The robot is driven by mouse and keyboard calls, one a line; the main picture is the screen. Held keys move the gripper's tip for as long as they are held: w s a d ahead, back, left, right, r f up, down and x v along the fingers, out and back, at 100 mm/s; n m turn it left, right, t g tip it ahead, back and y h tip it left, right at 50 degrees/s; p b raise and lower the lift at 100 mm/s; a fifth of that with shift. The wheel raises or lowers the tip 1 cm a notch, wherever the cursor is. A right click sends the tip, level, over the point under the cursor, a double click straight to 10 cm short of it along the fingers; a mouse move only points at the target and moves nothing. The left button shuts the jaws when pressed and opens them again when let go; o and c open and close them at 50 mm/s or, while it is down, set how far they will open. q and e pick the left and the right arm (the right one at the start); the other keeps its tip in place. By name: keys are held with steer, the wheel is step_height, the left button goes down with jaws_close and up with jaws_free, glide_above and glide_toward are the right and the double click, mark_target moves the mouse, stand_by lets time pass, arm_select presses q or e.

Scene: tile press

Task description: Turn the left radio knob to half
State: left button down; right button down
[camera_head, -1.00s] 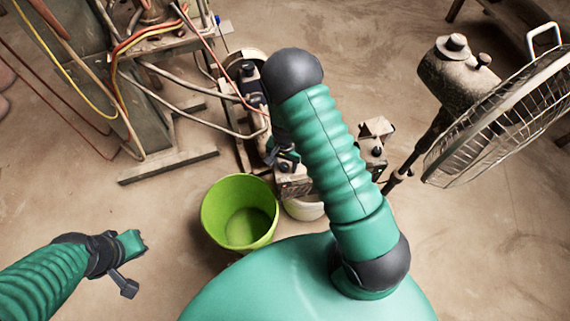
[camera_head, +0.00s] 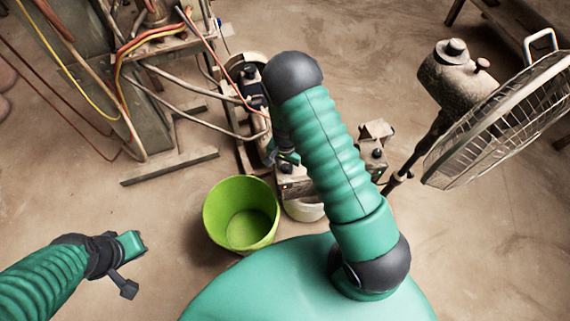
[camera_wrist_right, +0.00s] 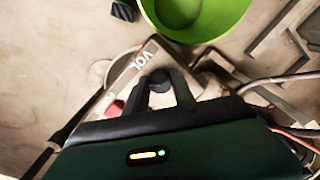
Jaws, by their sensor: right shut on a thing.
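The radio (camera_head: 296,187) is a worn box on the floor, mostly hidden behind my right arm in the head view. Its pale panel with "VOL" lettering (camera_wrist_right: 140,62) shows in the right wrist view. A dark round knob (camera_wrist_right: 160,76) stands by this lettering, between the fingers of my right gripper (camera_wrist_right: 164,88), which is shut on it. In the head view the right gripper (camera_head: 286,157) is partly hidden by its own arm. A second dark knob (camera_head: 377,153) shows right of the arm. My left gripper (camera_head: 130,265) hangs over bare floor at the lower left; its jaw opening is unclear.
A machine frame with hoses and cables (camera_head: 160,40) is at the upper left. A fan (camera_head: 500,110) stands at the right. The floor at lower left is clear.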

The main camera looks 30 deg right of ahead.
mark_target(285, 167)
steer(key=c, duration=1.1)
jaws_free()
steer(key=shift+o, duration=0.2)
step_height(285, 167, up, 17)
steer(key=p, duration=0.4)
steer(key=shift+f, duration=0.15)
